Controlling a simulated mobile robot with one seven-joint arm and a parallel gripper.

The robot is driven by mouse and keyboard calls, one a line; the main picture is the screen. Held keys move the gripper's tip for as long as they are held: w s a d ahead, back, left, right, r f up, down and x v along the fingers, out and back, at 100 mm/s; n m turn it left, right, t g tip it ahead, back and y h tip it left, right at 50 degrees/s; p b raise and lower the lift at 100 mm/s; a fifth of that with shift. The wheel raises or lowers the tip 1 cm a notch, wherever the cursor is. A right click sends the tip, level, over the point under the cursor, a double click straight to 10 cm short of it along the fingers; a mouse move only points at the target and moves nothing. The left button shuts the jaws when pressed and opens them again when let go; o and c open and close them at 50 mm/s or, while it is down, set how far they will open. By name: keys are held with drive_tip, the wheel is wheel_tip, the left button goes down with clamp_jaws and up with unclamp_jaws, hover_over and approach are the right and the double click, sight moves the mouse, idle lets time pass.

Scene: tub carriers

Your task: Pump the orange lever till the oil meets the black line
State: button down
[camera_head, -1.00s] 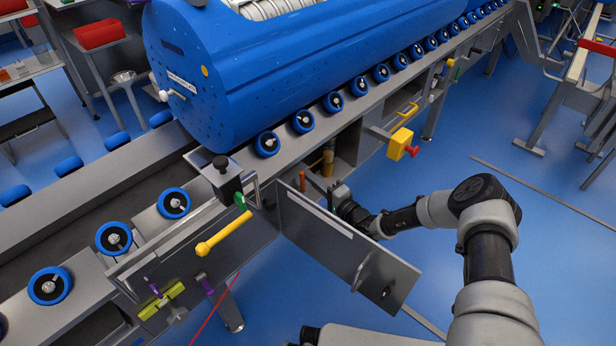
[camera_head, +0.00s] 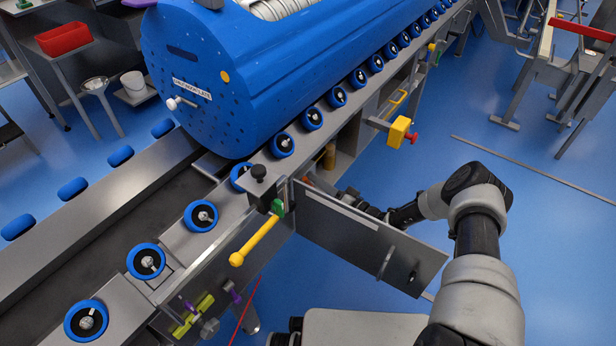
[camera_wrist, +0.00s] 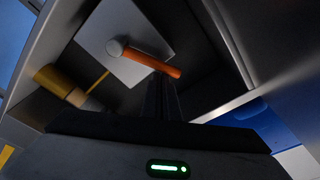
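The orange lever (camera_wrist: 155,62) shows in the wrist view, a short bar with a pale round end at its left, in front of a light grey plate (camera_wrist: 115,40) inside a cabinet. My gripper (camera_wrist: 161,85) has its dark, narrow fingers just below the lever's right part. They look close together, but whether they touch or hold the lever is unclear. A yellow-brown cylinder (camera_wrist: 55,82) stands to the left; a similar one (camera_head: 329,156) shows in the cabinet in the head view. I cannot make out an oil level or black line.
The open cabinet door (camera_head: 345,232) stands out between the head camera and my gripper. A yellow-handled lever (camera_head: 255,240) sits left of it. A yellow box with a red knob (camera_head: 399,133) juts out beyond. Blue floor (camera_head: 530,250) is clear to the right.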

drive_tip(key=shift+s+a+f+n, duration=0.3)
drive_tip(key=shift+s+a+n, duration=0.05)
drive_tip(key=shift+s+n, duration=0.35)
drive_tip(key=shift+s+a+f, duration=0.1)
drive_tip(key=shift+s, duration=0.05)
idle(0.3)
